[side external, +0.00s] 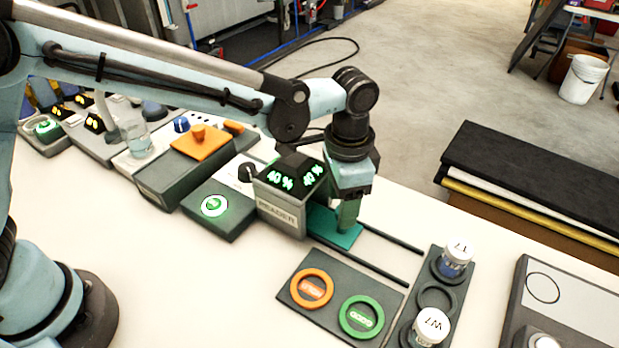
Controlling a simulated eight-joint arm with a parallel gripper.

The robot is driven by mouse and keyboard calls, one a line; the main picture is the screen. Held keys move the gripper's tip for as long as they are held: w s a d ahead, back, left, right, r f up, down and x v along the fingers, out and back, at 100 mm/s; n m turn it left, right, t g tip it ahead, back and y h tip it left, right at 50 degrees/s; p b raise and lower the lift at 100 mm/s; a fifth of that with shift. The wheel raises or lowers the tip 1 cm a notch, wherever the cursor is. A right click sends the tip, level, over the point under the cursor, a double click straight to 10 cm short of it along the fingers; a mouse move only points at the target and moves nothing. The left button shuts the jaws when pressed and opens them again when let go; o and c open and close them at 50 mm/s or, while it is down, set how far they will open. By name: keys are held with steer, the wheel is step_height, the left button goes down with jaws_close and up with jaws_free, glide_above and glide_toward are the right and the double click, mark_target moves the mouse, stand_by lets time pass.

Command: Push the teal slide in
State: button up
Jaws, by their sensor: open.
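The teal slide (324,222) is a flat plate beside the grey reader box (281,213) marked "READER", between two dark rails. Part of the slide shows at the reader's right side; I cannot tell how far it goes under the box. The reader's displays show "40 %" in green. My gripper (347,226) points down at the slide's right part, and its fingertips look close to or touching it. The gap between the fingers is hard to see from this side. No object shows in the fingers.
Right of the slide, the rails (378,238) run on empty. In front lie a pad with orange (312,289) and green (361,317) rings, and a dark rack (436,297) with two white-capped jars. An orange-topped box (201,142) and a green-lit box (214,206) stand left.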

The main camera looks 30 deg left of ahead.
step_height(320, 180, up, 12)
steer(key=shift+f, duration=0.25)
stand_by(0.4)
steer(key=a, duration=0.2)
steer(key=a+r+n+t, duration=0.1)
steer(key=a, duration=0.2)
steer(key=a+n, duration=0.1)
steer(key=a, duration=0.1)
steer(key=shift+s+a+r+h, duration=0.3)
steer(key=shift+s+r, duration=0.05)
steer(key=s+a+f+n+t, duration=0.2)
steer(key=s+a+n+t, duration=0.1)
steer(key=a, duration=0.5)
steer(key=s+a+f+n+t, duration=0.3)
steer(key=s+a, duration=0.3)
steer(key=a, duration=0.3)
steer(key=shift+s+a+n, duration=0.2)
steer(key=shift+n, duration=0.3)
